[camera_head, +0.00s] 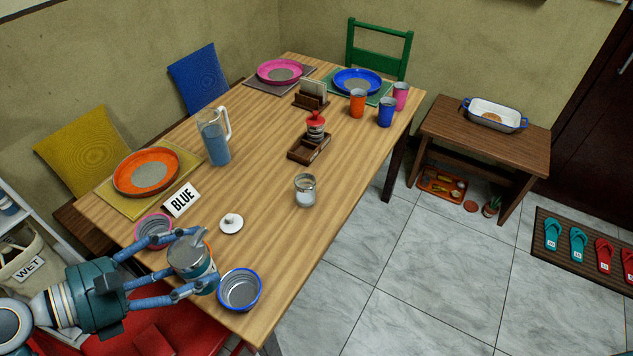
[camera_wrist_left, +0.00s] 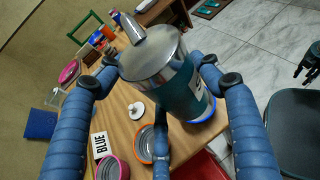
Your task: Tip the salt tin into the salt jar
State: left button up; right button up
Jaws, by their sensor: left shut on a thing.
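The salt tin (camera_head: 186,254), a metal-topped can with a short spout and a teal body, is held between the blue fingers of my left gripper (camera_head: 184,270), which is shut on it. In the left wrist view the tin (camera_wrist_left: 155,62) fills the middle, roughly upright, its spout at the top. It overlaps an orange-rimmed bowl in the head view; its exact height is hard to tell. The salt jar (camera_head: 305,190), clear glass with white contents, stands apart from the tin, to its upper right on the table. A white knobbed lid (camera_head: 231,223) lies between them.
Pink-rimmed (camera_head: 153,229) and blue-rimmed (camera_head: 240,289) bowls flank the tin. A BLUE sign (camera_head: 182,200), a water pitcher (camera_head: 214,137) and a wooden caddy (camera_head: 308,149) stand farther back. The table around the jar is clear. A dark jointed shape at the left wrist view's right edge is unclear.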

aim_at(305, 183)
jog(key=i+l, duration=0.1)
jog(key=l, duration=0.25)
jog(key=i+l, duration=0.1)
jog(key=l, duration=0.3)
jog(key=i+l, duration=0.1)
jog(key=l, duration=0.25)
jog(key=i+l, duration=0.1)
jog(key=l, duration=0.3)
jog(key=i+l, duration=0.1)
jog(key=l, duration=0.25)
jog(key=i+l, duration=0.1)
jog(key=i, duration=1.55)
jog(key=i+j, duration=0.15)
